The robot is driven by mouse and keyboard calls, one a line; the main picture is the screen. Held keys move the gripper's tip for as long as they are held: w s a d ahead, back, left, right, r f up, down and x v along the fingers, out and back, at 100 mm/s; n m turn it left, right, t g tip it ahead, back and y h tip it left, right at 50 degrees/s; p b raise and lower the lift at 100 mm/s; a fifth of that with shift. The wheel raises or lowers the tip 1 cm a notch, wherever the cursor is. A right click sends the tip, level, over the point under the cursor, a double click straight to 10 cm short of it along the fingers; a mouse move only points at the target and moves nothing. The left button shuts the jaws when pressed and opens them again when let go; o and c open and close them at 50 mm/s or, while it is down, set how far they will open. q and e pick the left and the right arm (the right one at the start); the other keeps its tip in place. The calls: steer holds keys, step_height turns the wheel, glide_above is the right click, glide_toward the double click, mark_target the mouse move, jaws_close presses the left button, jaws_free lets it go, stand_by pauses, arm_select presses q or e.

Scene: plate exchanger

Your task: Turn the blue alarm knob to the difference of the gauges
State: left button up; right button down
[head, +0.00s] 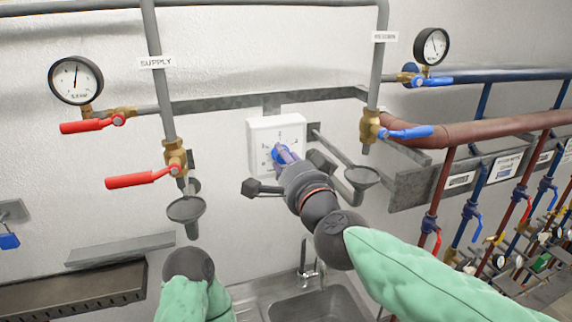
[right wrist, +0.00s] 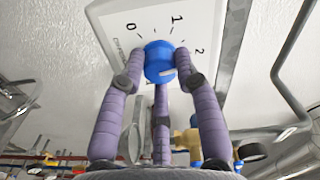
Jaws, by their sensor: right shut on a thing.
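The blue alarm knob (right wrist: 158,60) sits on a white dial plate (head: 262,130) on the wall; 0, 1 and 2 show on the plate in the right wrist view. A pale mark shows on the knob's lower right edge; its exact reading is unclear. My right gripper (head: 281,153) is shut on the knob, its purple fingers around it. The supply gauge (head: 76,80) is at the left, its needle nearly upright. The return gauge (head: 432,46) is at the upper right, its needle tilted up-left; its figures are too small to read. My left gripper is not in view.
Red-handled valves (head: 137,179) are on the supply pipe and blue-handled valves (head: 405,132) on the return side. Drain funnels (head: 185,209) hang below the pipes. A sink (head: 310,304) is below. Many pipes and valves crowd the right.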

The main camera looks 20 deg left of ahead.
steer(key=shift+f+m+b, duration=0.1)
steer(key=shift+m+b, duration=0.2)
steer(key=shift+m, duration=0.8)
steer(key=c, duration=0.9)
jaws_free()
steer(key=v, duration=1.2)
